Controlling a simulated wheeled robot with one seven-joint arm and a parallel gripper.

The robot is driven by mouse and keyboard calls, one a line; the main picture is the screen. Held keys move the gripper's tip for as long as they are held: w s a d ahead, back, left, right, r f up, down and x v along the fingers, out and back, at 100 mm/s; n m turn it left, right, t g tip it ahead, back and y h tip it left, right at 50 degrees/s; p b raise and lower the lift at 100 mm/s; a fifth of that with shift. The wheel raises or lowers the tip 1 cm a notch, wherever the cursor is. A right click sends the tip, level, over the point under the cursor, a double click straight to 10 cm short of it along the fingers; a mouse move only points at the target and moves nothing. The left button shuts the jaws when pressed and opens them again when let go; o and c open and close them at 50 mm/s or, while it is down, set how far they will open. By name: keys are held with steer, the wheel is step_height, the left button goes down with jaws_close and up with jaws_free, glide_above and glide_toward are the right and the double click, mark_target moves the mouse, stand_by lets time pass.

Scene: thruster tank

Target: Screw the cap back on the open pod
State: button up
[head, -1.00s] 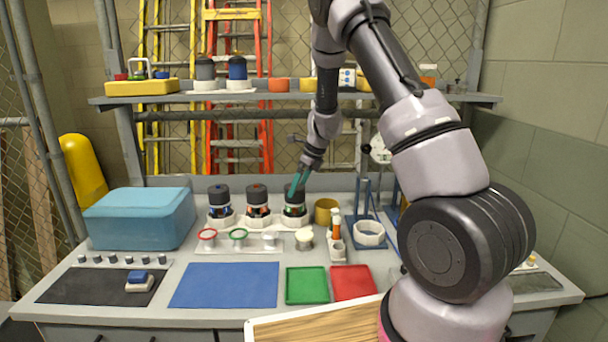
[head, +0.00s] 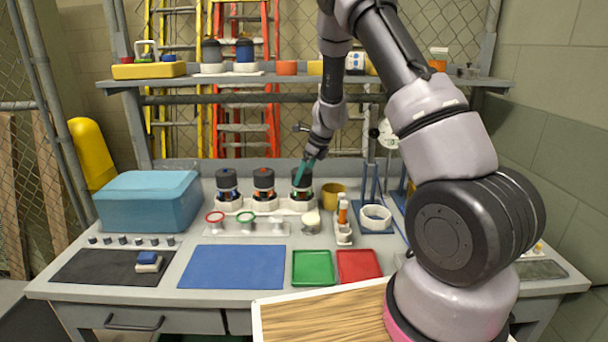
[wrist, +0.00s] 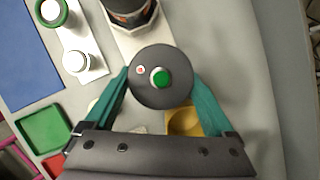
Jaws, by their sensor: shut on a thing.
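Three dark-capped pods stand in white cradles at the back of the bench: the left pod (head: 228,190), the middle pod (head: 263,188) and the right pod (head: 302,190). My gripper (head: 303,178) reaches down to the top of the right pod. In the wrist view my gripper (wrist: 160,88) has its teal fingers on both sides of a round dark cap (wrist: 160,92) with a green centre and a small pale-red mark. The cap is at the top of the right pod and hides its body from above. I cannot tell how far the threads engage.
A white rack with red and green rings (head: 246,229) stands in front of the pods. A yellow cup (head: 333,195) and a blue stand with a white ring (head: 375,218) are close on the right. A blue box (head: 150,200) is at left. The blue mat (head: 232,266) is clear.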

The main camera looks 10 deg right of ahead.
steer(key=m, duration=0.3)
steer(key=shift+a+t+h, duration=0.2)
steer(key=shift+t+h, duration=0.2)
steer(key=m+h, duration=0.1)
steer(key=m, duration=0.2)
steer(key=m+t+h, duration=0.1)
steer(key=m, duration=0.1)
steer(key=shift+d+m, duration=0.15)
steer(key=shift+m, duration=0.25)
steer(key=m+h, duration=0.1)
steer(key=m, duration=0.3)
steer(key=shift+h, duration=0.4)
steer(key=m, duration=0.1)
steer(key=m+h, duration=0.1)
steer(key=m, duration=0.2)
steer(key=shift+s+d+g+h, duration=0.1)
steer(key=shift+d+g+h, duration=0.2)
steer(key=shift+g, duration=0.1)
steer(key=shift+f, duration=0.1)
steer(key=o, duration=1)
steer(key=shift+a, duration=0.1)
steer(key=shift+c, duration=0.2)
